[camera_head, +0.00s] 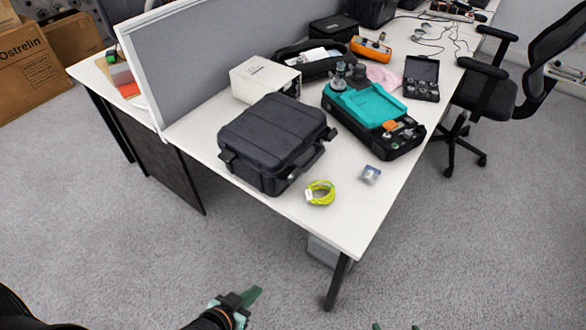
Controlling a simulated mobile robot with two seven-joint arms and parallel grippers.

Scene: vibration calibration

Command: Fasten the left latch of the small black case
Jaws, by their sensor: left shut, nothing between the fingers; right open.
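A closed black case (270,138) lies flat at the near end of the white desk. A smaller black case (421,69) stands open farther back, with several round pieces inside. My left gripper (252,296) is shut and empty, low in front of the desk and apart from it. My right gripper (396,326) is open and empty; only its fingertips show at the bottom edge.
A yellow-green cable coil (320,193) and a small blue-white item (370,174) lie near the desk's front edge. A white box (264,79), a teal-topped device (368,105) and a grey divider (230,55) stand behind. An office chair (490,95) is at right. The floor before me is clear.

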